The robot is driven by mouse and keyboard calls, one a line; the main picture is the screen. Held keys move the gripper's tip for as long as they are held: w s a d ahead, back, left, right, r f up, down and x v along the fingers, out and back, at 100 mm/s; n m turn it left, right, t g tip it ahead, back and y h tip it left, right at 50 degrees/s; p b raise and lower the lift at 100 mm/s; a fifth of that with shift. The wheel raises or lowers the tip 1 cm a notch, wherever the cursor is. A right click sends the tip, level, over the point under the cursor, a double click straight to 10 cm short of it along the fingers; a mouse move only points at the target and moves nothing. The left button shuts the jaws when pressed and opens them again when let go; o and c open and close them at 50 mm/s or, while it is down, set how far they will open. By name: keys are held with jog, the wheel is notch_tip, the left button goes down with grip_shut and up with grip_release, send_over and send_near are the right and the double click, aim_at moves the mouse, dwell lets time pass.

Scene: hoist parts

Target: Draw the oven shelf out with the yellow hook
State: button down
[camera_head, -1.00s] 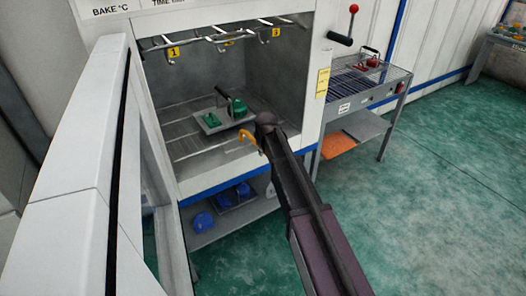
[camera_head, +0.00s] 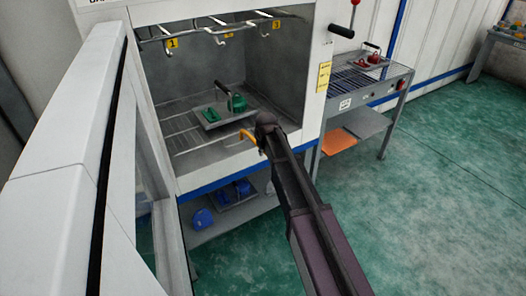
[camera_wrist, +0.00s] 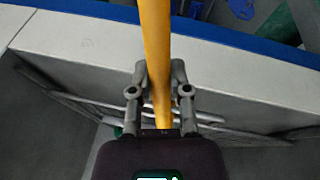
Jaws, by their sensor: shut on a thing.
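The oven shelf (camera_head: 183,143) is a wire rack low inside the open oven chamber. A small grey tray with green parts (camera_head: 228,113) stands on it. The yellow hook (camera_head: 248,134) shows just in front of the shelf's front side. My gripper (camera_head: 264,143) is at the oven mouth, mostly hidden by my dark arm. In the wrist view my gripper (camera_wrist: 158,92) is shut on the yellow hook (camera_wrist: 156,45). Shelf rods (camera_wrist: 85,105) show beyond the fingers. The hook's tip is hidden there, and I cannot tell whether it touches the shelf.
The open oven door (camera_head: 75,130) stands at the left. Numbered hooks (camera_head: 222,38) hang from the chamber's top. Blue parts (camera_head: 243,189) sit on a ledge below the oven. A grey side table (camera_head: 365,78) stands right of the oven; green floor lies clear in front.

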jog(key=shift+s+d+f, duration=0.2)
jog(key=shift+s+d, duration=0.45)
jog(key=shift+s, duration=0.3)
dwell(0.8)
jog(key=s+d, duration=0.6)
jog(key=s, duration=0.3)
jog(key=shift+s+d, duration=0.3)
jog(key=shift+s, duration=0.1)
dwell(1.3)
dwell(0.4)
jog(key=s+d, duration=0.6)
jog(key=s, duration=0.3)
jog(key=shift+s+d, duration=0.35)
jog(key=shift+s, duration=0.05)
dwell(1.4)
jog(key=shift+w+a, duration=0.1)
jog(key=shift+w, duration=0.05)
dwell(0.3)
